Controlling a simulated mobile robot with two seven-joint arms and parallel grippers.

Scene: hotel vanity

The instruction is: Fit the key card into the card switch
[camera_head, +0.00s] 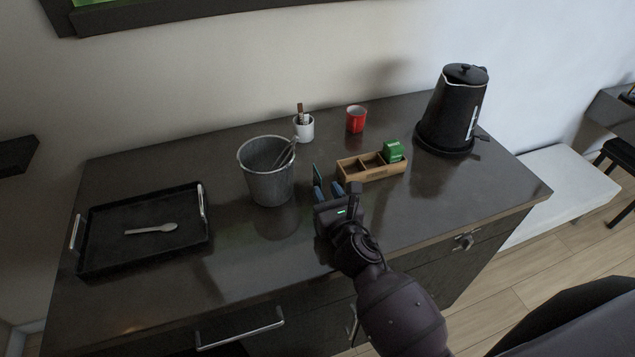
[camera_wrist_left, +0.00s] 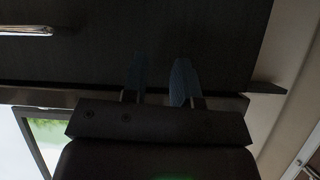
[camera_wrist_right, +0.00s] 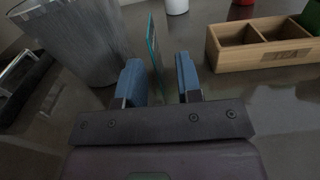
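A thin teal card (camera_head: 317,174), which looks like the key card, stands upright near the front of my right gripper (camera_head: 329,190). In the right wrist view the card (camera_wrist_right: 155,52) is seen nearly edge-on, reaching between the blue fingers and closer to the left one. The right fingers (camera_wrist_right: 160,80) are apart, with a clear gap on the card's right side. I cannot tell whether the card touches the left finger or what supports it. My left gripper (camera_wrist_left: 160,80) is open and empty in its dark wrist view. I cannot make out a card switch in any view.
A grey bucket (camera_head: 266,180) stands left of the right gripper. A wooden tea caddy (camera_head: 373,174) with a green packet is just right. A white cup (camera_head: 304,130), red mug (camera_head: 356,121) and black kettle (camera_head: 453,105) stand behind. A black tray (camera_head: 110,245) holds a spoon.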

